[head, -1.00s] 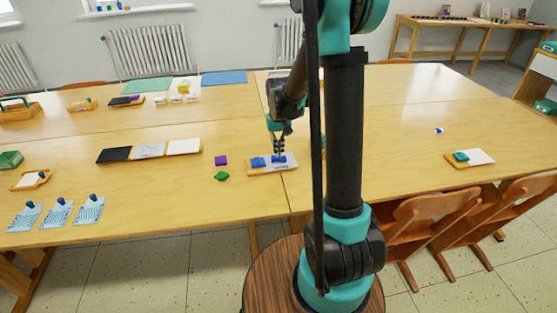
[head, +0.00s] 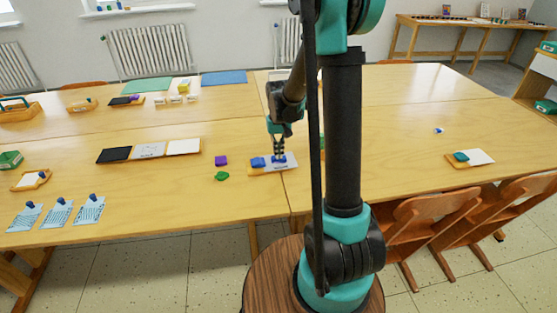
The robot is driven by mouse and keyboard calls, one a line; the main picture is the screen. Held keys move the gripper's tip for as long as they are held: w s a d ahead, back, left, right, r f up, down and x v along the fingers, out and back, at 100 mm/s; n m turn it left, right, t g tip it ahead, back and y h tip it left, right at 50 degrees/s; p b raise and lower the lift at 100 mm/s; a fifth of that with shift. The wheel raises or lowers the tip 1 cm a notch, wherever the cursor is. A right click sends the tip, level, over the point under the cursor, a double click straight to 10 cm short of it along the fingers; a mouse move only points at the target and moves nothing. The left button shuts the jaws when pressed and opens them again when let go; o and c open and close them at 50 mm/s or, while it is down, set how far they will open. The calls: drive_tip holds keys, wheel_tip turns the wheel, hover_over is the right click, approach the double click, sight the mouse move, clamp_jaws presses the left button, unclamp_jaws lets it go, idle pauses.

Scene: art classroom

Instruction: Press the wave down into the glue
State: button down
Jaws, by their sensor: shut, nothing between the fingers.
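A small board (head: 285,167) with a white-grey face and wooden edge lies on the table near the middle. A blue piece (head: 258,162) sits at its left end. Another blue piece, likely the wave (head: 280,159), is on the board directly under my gripper (head: 279,158). My gripper points down with its fingers shut, and its tips are at the top of this piece; whether they touch is too small to tell. Any glue under the piece is hidden.
A purple block (head: 221,160) and a green piece (head: 221,176) lie left of the board. A long tray with black and white panels (head: 184,147) is farther left. A white board with a teal piece (head: 480,156) lies at the right. The table between is clear.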

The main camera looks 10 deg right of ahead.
drive_tip(key=shift+r, duration=0.1)
idle(0.5)
drive_tip(key=shift+r, duration=3.4)
drive_tip(key=s+d+f+t, duration=0.1)
drive_tip(key=s, duration=0.6)
drive_tip(key=s+d+f+t, duration=0.1)
drive_tip(key=s, duration=0.6)
drive_tip(key=s+d+f+t, duration=0.2)
drive_tip(key=s, duration=0.6)
drive_tip(key=shift+f, duration=0.1)
